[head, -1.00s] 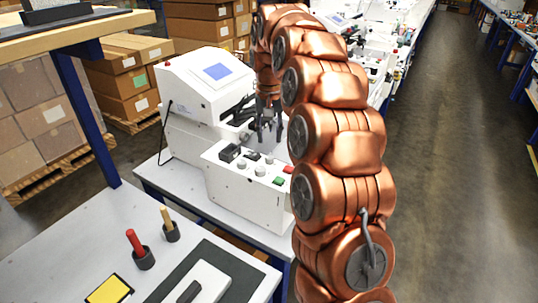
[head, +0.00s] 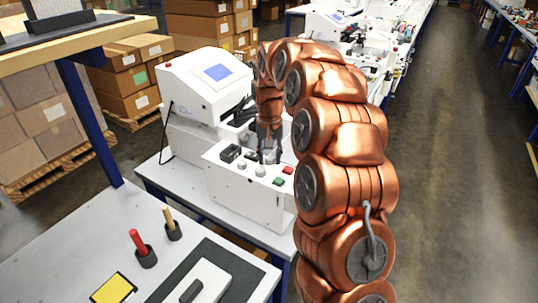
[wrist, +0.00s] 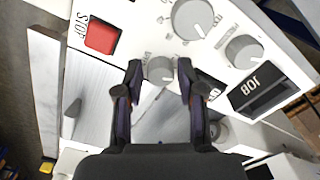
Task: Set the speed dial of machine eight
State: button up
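The nearest white machine (head: 205,85) has a blue screen and a control panel (head: 225,180) in front; I cannot read a machine number. In the wrist view the panel carries a large grey dial (wrist: 193,20), a second dial (wrist: 243,51) and a smaller dial (wrist: 160,70). The small dial's label is partly hidden and I cannot read it. My gripper (wrist: 160,76) is open, with one finger on each side of the small dial; contact is not clear. In the head view my gripper (head: 269,156) is low over the panel's right part.
A red STOP button (wrist: 100,36) and a black JOB switch (wrist: 264,90) flank the dials. A green button (head: 278,182) is near the panel's front edge. A bench (head: 70,240) with a red-handled tool (head: 138,241) stands in front. The aisle (head: 455,170) is clear.

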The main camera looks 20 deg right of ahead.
jog(key=shift+c, duration=0.3)
grip_shut()
jog(key=shift+b, duration=0.35)
jog(key=m+b, duration=0.1)
jog(key=b, duration=0.1)
jog(key=m+b, duration=0.1)
jog(key=m, duration=0.1)
jog(key=shift+f+m+b, duration=0.25)
jog(key=shift+m+b, duration=0.05)
jog(key=shift+b, duration=0.1)
jog(key=m+b, duration=0.3)
jog(key=m, duration=0.2)
jog(key=shift+r, duration=0.2)
jog(key=shift+o, duration=0.3)
grip_release()
